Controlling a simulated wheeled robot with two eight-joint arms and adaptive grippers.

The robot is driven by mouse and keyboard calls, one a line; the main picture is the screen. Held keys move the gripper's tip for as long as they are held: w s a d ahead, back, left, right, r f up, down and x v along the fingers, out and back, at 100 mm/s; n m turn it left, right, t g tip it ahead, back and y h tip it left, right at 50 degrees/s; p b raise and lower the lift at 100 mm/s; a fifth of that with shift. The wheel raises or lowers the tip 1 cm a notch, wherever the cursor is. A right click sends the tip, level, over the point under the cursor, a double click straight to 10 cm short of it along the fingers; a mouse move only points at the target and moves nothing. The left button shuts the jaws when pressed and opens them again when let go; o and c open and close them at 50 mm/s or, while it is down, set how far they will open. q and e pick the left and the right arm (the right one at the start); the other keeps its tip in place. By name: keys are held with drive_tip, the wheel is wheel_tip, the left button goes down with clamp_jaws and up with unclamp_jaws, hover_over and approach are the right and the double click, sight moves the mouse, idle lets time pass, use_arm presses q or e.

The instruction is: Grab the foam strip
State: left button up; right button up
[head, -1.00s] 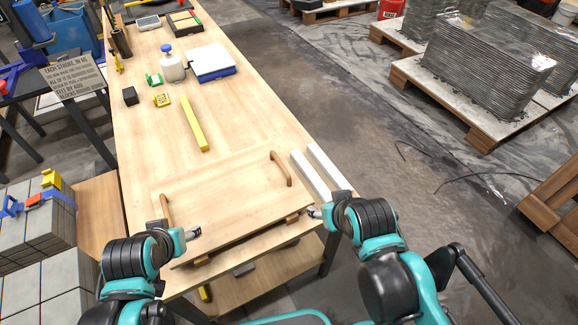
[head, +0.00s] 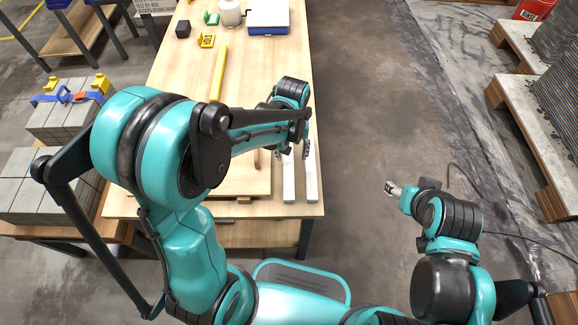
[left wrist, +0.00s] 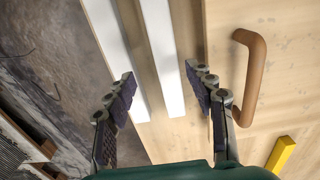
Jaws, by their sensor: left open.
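Two white strips, which look like foam, lie side by side near the right edge of the table: a left strip (head: 289,182) and a right strip (head: 312,180). They also show in the left wrist view, one between the fingers (left wrist: 162,55) and one partly behind the left finger (left wrist: 104,35). My left gripper (head: 295,151) is open and empty above the strips; its fingers also show in the left wrist view (left wrist: 162,82). Contact with the strips cannot be told. My right gripper (head: 392,188) is over the floor, right of the table; its jaws are too small to read.
A wooden board (head: 240,186) with a brown handle (left wrist: 250,75) lies beside the strips. A yellow bar (head: 219,72) lies farther back. Pallets are at right.

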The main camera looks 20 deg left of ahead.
sight(288, 165)
use_arm(q)
wheel_tip(288, 165, down, 2)
drive_tip(key=shift+a+b, duration=0.15)
drive_tip(key=shift+b, duration=0.2)
drive_tip(key=f, duration=0.1)
drive_tip(key=f+b, duration=0.1)
drive_tip(key=f, duration=0.1)
drive_tip(key=f+b, duration=0.1)
drive_tip(key=shift+s+a+f, duration=0.2)
drive_tip(key=shift+a+f, duration=0.05)
drive_tip(key=shift+f, duration=0.05)
drive_tip(key=shift+r, duration=0.1)
drive_tip(key=shift+c, duration=1)
drive_tip(key=c, duration=0.8)
